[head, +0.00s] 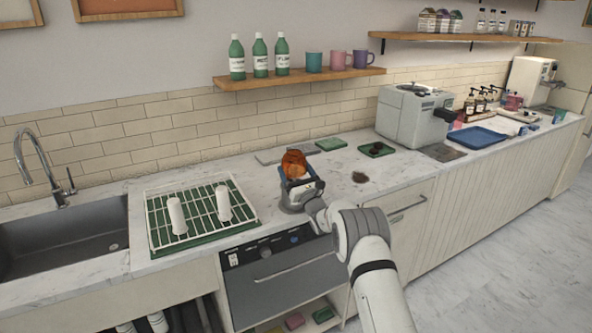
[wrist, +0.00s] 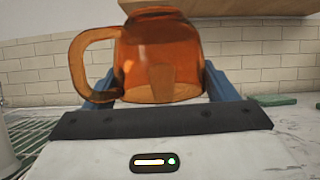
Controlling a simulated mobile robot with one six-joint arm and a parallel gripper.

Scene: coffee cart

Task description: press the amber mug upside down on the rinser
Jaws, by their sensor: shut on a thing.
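The amber mug (head: 294,163) is in my gripper (head: 298,182) above the counter, to the right of the drying rack. In the wrist view the mug (wrist: 160,60) stands between the blue fingers (wrist: 158,88), its handle to the left. It looks upside down, with the wide open end low and nearly level. The fingers are shut on its sides. I cannot clearly pick out the rinser; my gripper and wrist cover the counter below the mug, so contact there cannot be told.
The drying rack (head: 160,197) holds two white cups, beside the sink (head: 70,240). Behind the mug lie a grey flat piece (head: 268,157) and a green cloth (head: 331,143). A green tray (head: 376,150) and a dark spill (head: 360,177) are to the right. A shelf (head: 290,79) hangs above.

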